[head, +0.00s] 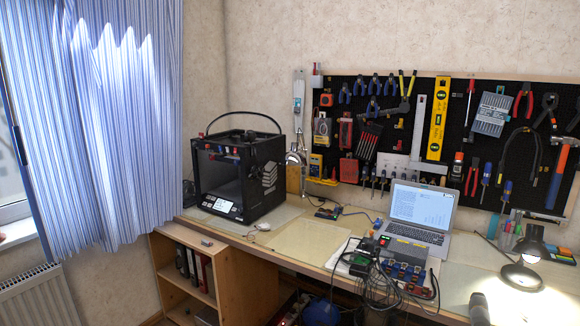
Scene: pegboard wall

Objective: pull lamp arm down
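A black desk lamp (522,276) stands on the right end of the desk, on a round base. Its head (535,238) is lit and sits a little above the base, throwing a bright patch on the desktop. The lamp's arm is thin and hard to make out against the background. My gripper is not visible. A dark grey rounded shape (479,309) rises at the bottom edge, left of the lamp; I cannot tell what it is.
An open laptop (418,208) and a heap of cables and electronics (392,262) lie left of the lamp. A 3D printer (240,175) stands at the desk's left. A pegboard with tools (455,135) hangs behind. The desktop between printer and laptop is mostly clear.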

